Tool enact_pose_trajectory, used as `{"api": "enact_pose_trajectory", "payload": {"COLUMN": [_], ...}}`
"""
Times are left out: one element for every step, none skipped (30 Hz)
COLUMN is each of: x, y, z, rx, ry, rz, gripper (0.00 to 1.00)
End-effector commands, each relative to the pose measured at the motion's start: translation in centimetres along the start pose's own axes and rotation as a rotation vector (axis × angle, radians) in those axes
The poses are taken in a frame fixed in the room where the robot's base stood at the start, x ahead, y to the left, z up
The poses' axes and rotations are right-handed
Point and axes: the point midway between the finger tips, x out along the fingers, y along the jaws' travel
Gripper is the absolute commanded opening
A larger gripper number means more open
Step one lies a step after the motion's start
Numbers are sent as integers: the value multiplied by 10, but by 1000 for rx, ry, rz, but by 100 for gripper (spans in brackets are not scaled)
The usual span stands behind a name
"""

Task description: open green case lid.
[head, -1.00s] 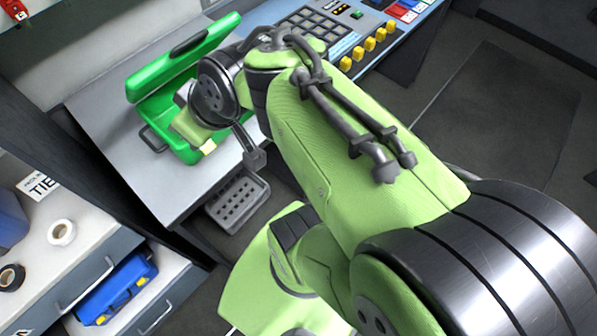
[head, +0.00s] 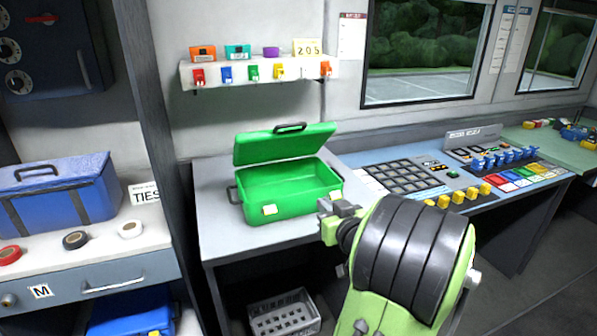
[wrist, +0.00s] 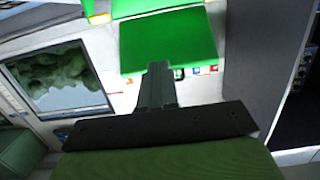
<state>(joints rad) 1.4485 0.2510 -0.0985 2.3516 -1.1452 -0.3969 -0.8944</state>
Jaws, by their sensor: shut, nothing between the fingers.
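The green case (head: 290,207) stands on the grey table with its lid (head: 285,146) raised, leaning back and hinged at the rear. The inside of the case shows, and it looks empty. A black handle sits on the lid's top edge. My gripper (head: 338,209) is just right of the case's front right corner, apart from the lid; whether it touches the case wall is unclear. In the wrist view my gripper (wrist: 158,72) is shut and empty, with the green lid (wrist: 168,42) beyond its tips.
A button console (head: 400,178) with yellow knobs adjoins the table on the right. A shelf (head: 255,72) with small coloured boxes and tags hangs behind the case. A blue bag (head: 60,195) and tape rolls lie on the left counter. A grey basket (head: 285,315) is below the table.

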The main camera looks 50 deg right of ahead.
Motion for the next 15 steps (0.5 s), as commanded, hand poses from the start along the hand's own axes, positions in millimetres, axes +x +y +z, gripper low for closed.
{"api": "enact_pose_trajectory", "payload": {"x": [8, 14, 21, 26, 31, 38, 43, 48, 55, 60, 65, 72, 77, 82, 89], "y": [-2, -2, -2, -2, -2, -2, -3, -2, -2, -2, -3, -2, -2, -2, -2], "z": [-7, -8, -9, -10, -11, -12, -13, -14, -15, -16, -17, -18, -18, -20, -21], "rx": [3, 3, 3, 3, 3, 3, 3, 3, 3, 2, 3, 2, 2, 2, 3], "ry": [-2, -3, -4, -3, -3, -4, -3, -3, -4, -4, -3, -3, -4, -3, -3], "rz": [-6, -6, -6, -6, -6, -5, -6, -6, -5, -6, -6, -5, -5, -5, -6], "gripper": [0, 0, 0, 0, 0, 0, 0, 0, 0, 0, 0, 0, 0, 0, 0]}}
